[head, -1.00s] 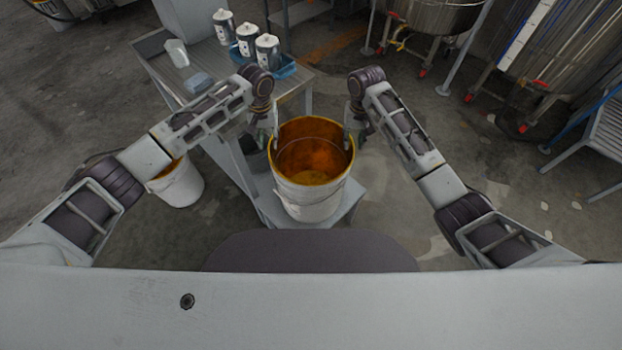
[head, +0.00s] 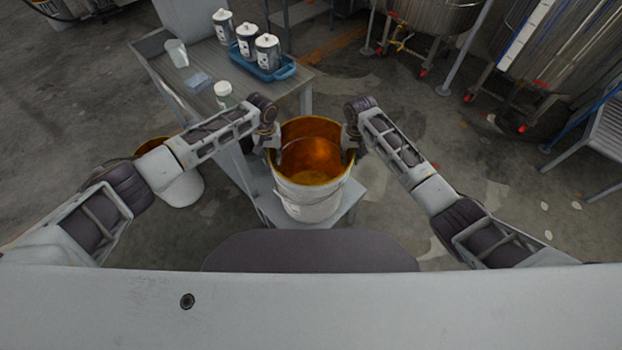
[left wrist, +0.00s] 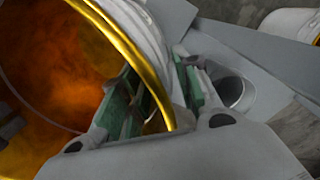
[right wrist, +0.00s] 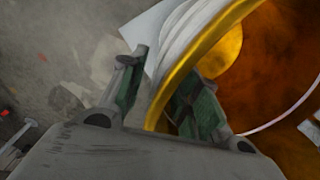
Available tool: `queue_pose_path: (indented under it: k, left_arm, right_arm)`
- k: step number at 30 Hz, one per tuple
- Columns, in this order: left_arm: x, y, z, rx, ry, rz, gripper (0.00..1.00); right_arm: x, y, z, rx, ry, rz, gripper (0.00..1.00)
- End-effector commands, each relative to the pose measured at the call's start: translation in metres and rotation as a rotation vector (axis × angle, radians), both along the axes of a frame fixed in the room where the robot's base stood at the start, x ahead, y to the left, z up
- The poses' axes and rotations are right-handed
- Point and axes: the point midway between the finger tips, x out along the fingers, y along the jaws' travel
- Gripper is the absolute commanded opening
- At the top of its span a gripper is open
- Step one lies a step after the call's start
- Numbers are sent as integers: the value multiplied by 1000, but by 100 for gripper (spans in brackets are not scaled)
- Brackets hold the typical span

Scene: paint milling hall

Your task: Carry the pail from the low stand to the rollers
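The pail (head: 308,201) is white with a gold rim and amber-stained inside. It stands upright on the low grey stand (head: 351,197) in front of me. My left gripper (head: 272,142) is at the pail's left rim. In the left wrist view its green-padded fingers (left wrist: 158,95) straddle the gold rim (left wrist: 128,45), with a gap between them. My right gripper (head: 348,142) is at the right rim. In the right wrist view its fingers (right wrist: 163,100) also straddle the rim, spread apart, one inside and one outside.
A grey table (head: 190,103) at the back left holds a blue tray (head: 270,74) with several lidded cans, a white-capped bottle (head: 223,92) and a clear cup (head: 177,53). Another pail (head: 182,190) stands on the floor at left. Steel tanks (head: 560,60) stand back right. Floor right of the stand is clear.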

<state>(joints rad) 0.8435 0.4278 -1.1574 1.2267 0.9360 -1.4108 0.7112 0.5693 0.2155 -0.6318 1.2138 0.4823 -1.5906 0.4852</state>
Motion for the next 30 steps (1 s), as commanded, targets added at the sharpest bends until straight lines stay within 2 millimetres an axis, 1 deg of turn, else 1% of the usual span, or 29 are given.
queue_pose_path:
  k: [7, 12, 15, 30]
  left_arm:
    - [0, 0, 0, 0, 0, 0, 32]
    - [0, 0, 0, 0, 0, 0, 10]
    - [0, 0, 0, 0, 0, 0, 0]
    - [0, 1, 0, 2, 0, 0, 0]
  right_arm:
    - [0, 0, 0, 0, 1, 0, 32]
    - [0, 0, 0, 0, 1, 0, 10]
    - [0, 0, 0, 0, 1, 0, 0]
    - [0, -1, 0, -2, 1, 0, 0]
